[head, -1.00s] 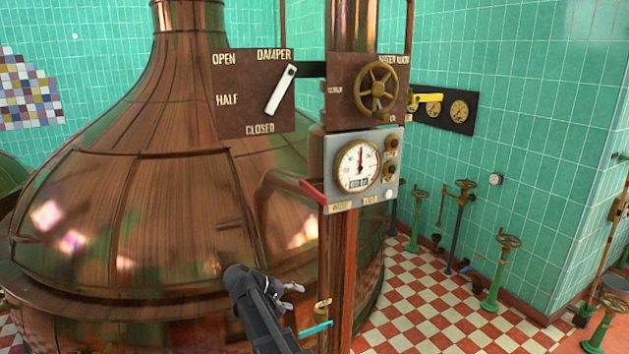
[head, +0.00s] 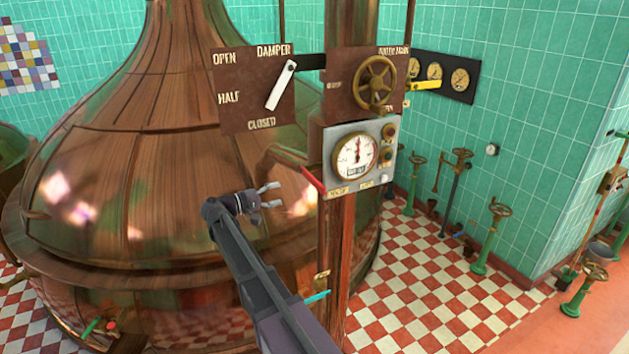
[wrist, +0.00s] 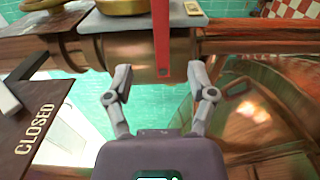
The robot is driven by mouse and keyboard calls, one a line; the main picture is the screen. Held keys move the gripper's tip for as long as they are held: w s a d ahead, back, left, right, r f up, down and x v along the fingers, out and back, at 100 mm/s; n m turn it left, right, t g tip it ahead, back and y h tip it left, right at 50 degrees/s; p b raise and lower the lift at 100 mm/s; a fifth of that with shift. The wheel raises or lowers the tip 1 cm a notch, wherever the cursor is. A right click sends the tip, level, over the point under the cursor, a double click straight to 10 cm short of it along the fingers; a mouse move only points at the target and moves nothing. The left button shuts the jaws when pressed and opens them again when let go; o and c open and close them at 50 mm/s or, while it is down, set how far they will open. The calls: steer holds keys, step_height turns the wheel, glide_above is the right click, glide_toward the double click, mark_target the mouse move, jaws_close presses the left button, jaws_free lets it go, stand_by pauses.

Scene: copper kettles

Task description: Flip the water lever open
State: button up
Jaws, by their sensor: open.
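A red lever (head: 313,180) juts up and left from the left edge of the grey gauge box (head: 336,190). A cyan lever (head: 317,297) sits low on the column. I cannot read which lever is labelled water. My gripper (head: 277,194) is open and empty, left of the red lever and in front of the copper kettle. In the wrist view, the red lever (wrist: 161,35) points down between the two open fingers (wrist: 161,74), its lower end near fingertip level. I cannot tell whether they touch.
The damper plate (head: 238,112) with its white lever (head: 280,85) is above my gripper. A brass handwheel (head: 375,84) and a yellow lever (head: 426,85) are up right. The copper kettle (head: 150,170) fills the left. The checkered floor (head: 420,285) has clear room right of the column.

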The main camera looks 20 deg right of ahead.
mark_target(315, 185)
steer(key=shift+d, duration=0.15)
steer(key=d, duration=1.3)
steer(key=shift+w+d, duration=0.25)
jaws_close()
steer(key=shift+a, duration=0.2)
steer(key=shift+d+f, duration=0.1)
steer(key=shift+d, duration=0.1)
